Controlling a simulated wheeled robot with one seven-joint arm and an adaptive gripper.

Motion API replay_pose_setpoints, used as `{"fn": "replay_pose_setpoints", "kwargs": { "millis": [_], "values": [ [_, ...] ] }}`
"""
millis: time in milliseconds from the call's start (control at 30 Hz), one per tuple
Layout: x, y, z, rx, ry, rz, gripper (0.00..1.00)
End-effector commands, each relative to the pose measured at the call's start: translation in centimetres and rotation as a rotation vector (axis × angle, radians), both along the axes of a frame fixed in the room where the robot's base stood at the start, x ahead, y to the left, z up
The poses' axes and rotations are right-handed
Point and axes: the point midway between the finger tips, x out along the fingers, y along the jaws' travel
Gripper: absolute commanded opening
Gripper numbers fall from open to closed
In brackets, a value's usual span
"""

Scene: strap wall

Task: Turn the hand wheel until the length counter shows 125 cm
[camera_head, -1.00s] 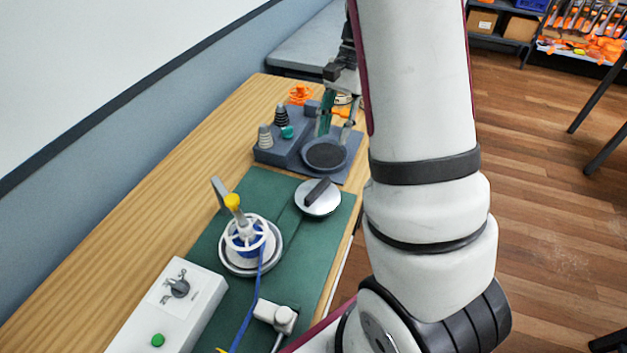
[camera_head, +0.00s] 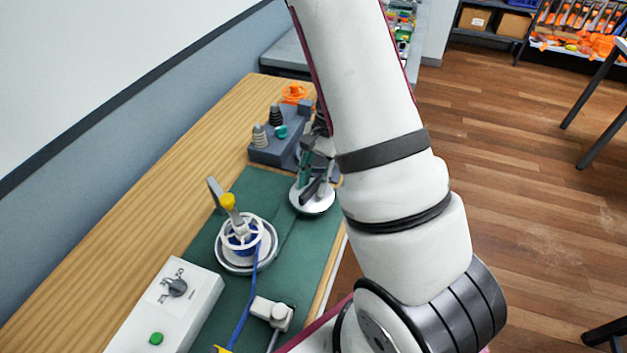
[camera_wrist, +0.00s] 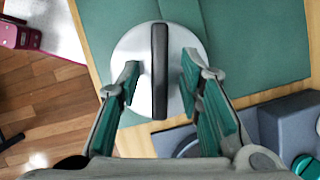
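A round silver disc (camera_head: 318,208) with a dark raised bar across it sits on the green mat (camera_head: 200,258); I take it for the hand wheel. In the wrist view the disc (camera_wrist: 133,50) lies under my gripper (camera_wrist: 160,68), and its dark bar (camera_wrist: 160,60) stands upright in the picture between the two green-padded fingers. The fingers are open, with a gap on both sides of the bar. In the head view my gripper (camera_head: 311,178) is over the disc and partly hides it. A white spoked reel (camera_head: 242,238) with blue strap stands to the left. I see no readable length counter.
A white box (camera_head: 168,312) with a dark knob and green button stands at the near left. A grey block (camera_head: 270,152) with cones is behind the disc. A yellow-tipped lever (camera_head: 228,202) rises by the reel. A white fitting (camera_head: 270,311) lies on the strap side.

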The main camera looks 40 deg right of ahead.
Motion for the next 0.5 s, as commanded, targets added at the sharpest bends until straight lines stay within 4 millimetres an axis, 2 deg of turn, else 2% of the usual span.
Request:
{"fn": "replay_pose_setpoints", "kwargs": {
  "millis": [233,267,400,500],
  "values": [
    [-0.01,0.05,-0.09,0.0,0.0,0.0,0.33],
    [-0.01,0.05,-0.09,0.0,0.0,0.001,0.31],
    [-0.01,0.04,-0.08,0.0,0.0,0.001,0.0],
    [0.0,0.04,-0.07,0.0,0.0,0.001,0.0]
  ]
}}
